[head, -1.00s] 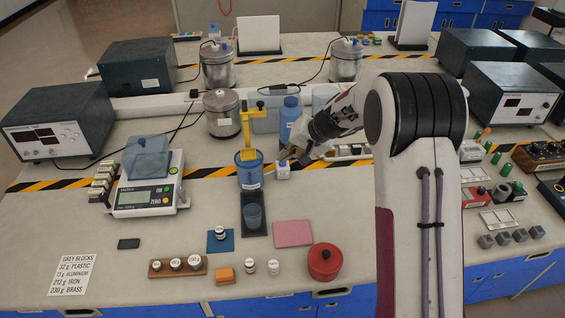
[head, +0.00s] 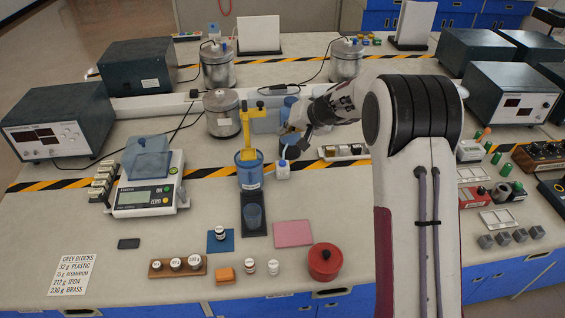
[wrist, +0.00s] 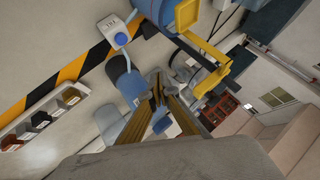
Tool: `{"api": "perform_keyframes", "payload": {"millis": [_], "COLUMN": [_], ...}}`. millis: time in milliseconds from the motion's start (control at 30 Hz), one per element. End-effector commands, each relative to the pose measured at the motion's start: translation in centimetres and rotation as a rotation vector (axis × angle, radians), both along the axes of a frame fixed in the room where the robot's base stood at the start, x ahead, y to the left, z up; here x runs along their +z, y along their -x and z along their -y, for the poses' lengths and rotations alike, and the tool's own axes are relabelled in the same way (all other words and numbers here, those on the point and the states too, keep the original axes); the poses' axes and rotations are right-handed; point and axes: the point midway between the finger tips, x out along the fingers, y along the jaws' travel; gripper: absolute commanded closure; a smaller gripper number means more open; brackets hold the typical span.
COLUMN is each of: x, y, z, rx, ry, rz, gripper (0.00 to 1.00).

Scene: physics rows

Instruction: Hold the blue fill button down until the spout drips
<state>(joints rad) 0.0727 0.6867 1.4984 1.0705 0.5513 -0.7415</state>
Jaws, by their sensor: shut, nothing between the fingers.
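The blue fill button (head: 283,163) tops a small white box right of the blue can. In the wrist view the button (wrist: 121,39) shows uncovered, up and left of the fingertips. My gripper (head: 290,150) is shut and empty, just behind and above the box; its fingers (wrist: 158,85) appear apart from the button in the wrist view. The blue can (head: 250,178) stands under a yellow stand (head: 247,135). The spout is too small to make out, and no drip is visible.
A blue bottle (wrist: 125,82) stands close beside my fingers, partly hidden by the arm in the head view. A metal can (head: 222,118) and a scale (head: 147,196) are to the left. A strip of small blocks (head: 343,152) lies right. A pink mat (head: 293,233) lies in front.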

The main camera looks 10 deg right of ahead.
Motion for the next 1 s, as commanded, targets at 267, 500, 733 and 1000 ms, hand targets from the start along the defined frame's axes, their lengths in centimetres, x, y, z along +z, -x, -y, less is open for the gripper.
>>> {"api": "perform_keyframes", "payload": {"millis": [267, 500, 733, 1000], "x": [-1.1, -3.1, -5.3, -7.5], "y": [0.0, 0.0, 0.0, 0.0], "z": [0.0, 0.0, 0.0, 0.0], "rx": [0.0, -0.002, 0.0, 0.0], "ry": [-0.001, -0.001, -0.001, -0.001], "rz": [-0.002, -0.003, -0.003, -0.002], "gripper": [1.0, 1.0, 1.0, 1.0]}}
